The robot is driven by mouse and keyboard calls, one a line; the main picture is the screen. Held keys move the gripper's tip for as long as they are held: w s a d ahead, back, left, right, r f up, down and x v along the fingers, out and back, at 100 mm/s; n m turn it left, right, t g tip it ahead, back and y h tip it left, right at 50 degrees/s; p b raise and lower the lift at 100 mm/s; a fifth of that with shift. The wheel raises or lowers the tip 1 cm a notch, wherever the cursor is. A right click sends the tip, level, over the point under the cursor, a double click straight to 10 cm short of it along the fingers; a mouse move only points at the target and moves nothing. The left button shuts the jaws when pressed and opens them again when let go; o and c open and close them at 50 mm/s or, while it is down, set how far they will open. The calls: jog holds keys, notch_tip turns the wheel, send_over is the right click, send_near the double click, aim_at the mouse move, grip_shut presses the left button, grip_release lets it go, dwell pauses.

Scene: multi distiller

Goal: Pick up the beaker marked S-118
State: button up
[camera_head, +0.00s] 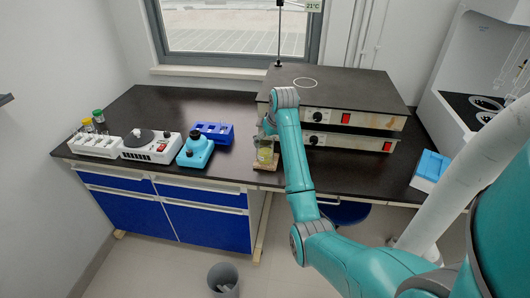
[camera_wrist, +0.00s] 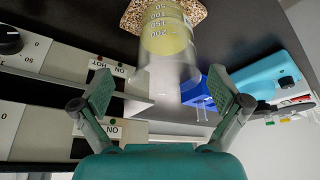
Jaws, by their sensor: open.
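A clear glass beaker (camera_wrist: 165,45) with yellow liquid stands on a speckled cork mat (camera_wrist: 136,16) in the wrist view. Its printed volume scale shows, but no S-118 mark is readable. My gripper (camera_wrist: 164,88) is open, its two fingers spread to either side of the beaker's empty near end, with a gap on both sides and no contact visible. In the head view the beaker (camera_head: 265,153) stands on the mat (camera_head: 264,167) near the bench's front edge, and my arm partly covers the gripper.
Stacked hotplates with knobs and red switches (camera_head: 347,118) stand close right of the beaker. Left are a blue rack (camera_head: 218,131), a teal device (camera_head: 195,150), a white stirrer (camera_head: 150,146) and a white rack (camera_head: 95,146). The dark bench (camera_head: 165,101) is clear behind these.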

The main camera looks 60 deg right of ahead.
jog(key=shift+w+a+x, duration=0.1)
jog(key=shift+w+x, duration=0.05)
jog(key=shift+x, duration=1.5)
jog(key=shift+w+a+x, duration=0.1)
jog(key=shift+w+x, duration=0.1)
jog(key=shift+x, duration=1.4)
jog(key=shift+r, duration=0.1)
jog(key=shift+c, duration=0.3)
jog(key=c, duration=1.2)
jog(key=shift+o, duration=0.2)
